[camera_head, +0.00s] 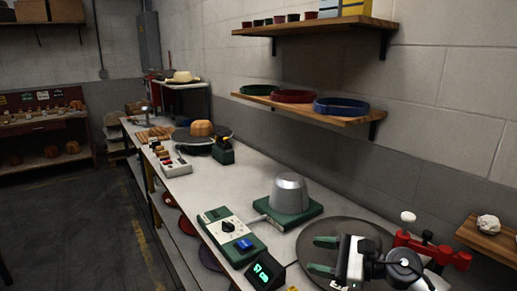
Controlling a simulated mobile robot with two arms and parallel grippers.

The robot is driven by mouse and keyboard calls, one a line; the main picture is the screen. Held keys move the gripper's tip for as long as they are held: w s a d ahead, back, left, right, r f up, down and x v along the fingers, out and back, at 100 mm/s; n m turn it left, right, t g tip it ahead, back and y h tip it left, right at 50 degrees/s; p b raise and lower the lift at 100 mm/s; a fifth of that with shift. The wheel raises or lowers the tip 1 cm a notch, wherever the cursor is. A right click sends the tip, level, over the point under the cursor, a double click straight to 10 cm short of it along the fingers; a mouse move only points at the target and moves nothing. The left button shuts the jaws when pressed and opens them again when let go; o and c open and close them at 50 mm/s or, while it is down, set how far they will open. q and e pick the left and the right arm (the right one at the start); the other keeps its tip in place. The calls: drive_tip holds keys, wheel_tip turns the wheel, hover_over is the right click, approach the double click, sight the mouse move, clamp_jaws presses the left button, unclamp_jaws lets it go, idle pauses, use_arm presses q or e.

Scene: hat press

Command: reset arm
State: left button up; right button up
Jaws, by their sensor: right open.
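My right gripper (322,256) is at the lower right, with its two green fingers apart and nothing between them. It is over or in front of a round dark plate (318,231) on the workbench; I cannot tell the height between them. A grey metal dome (290,193) on a green base (310,212) stands behind and left of the gripper. My left gripper is not in view.
A control box with a blue button (243,245) and a green-lit display (268,270) sit at the bench's front edge. A red fixture (430,248) is close right of my gripper. A shelf with hat bands (342,106) hangs above. Free bench (225,190) lies left of the dome.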

drive_tip(key=s+d+f+n+t+h, duration=0.2)
drive_tip(key=s+d+f+n+h, duration=0.2)
drive_tip(key=s+f+n+h, duration=0.7)
drive_tip(key=s+d+f+n+t+h, duration=0.2)
drive_tip(key=s+d+f+n+h, duration=0.3)
drive_tip(key=n, duration=1)
drive_tip(key=s+a+f+m+g+y, duration=0.1)
drive_tip(key=s+f+m+g, duration=0.25)
drive_tip(key=s, duration=0.45)
drive_tip(key=s+a+f+m+g, duration=0.1)
drive_tip(key=s+f+m+g, duration=0.2)
drive_tip(key=s, duration=0.5)
wheel_tip(320, 180, down, 25)
drive_tip(key=s+g, duration=0.1)
drive_tip(key=g, duration=0.1)
drive_tip(key=s+d+f+g, duration=0.1)
drive_tip(key=s+d+f, duration=0.2)
drive_tip(key=s+f, duration=1.2)
drive_tip(key=shift+s+n, duration=0.35)
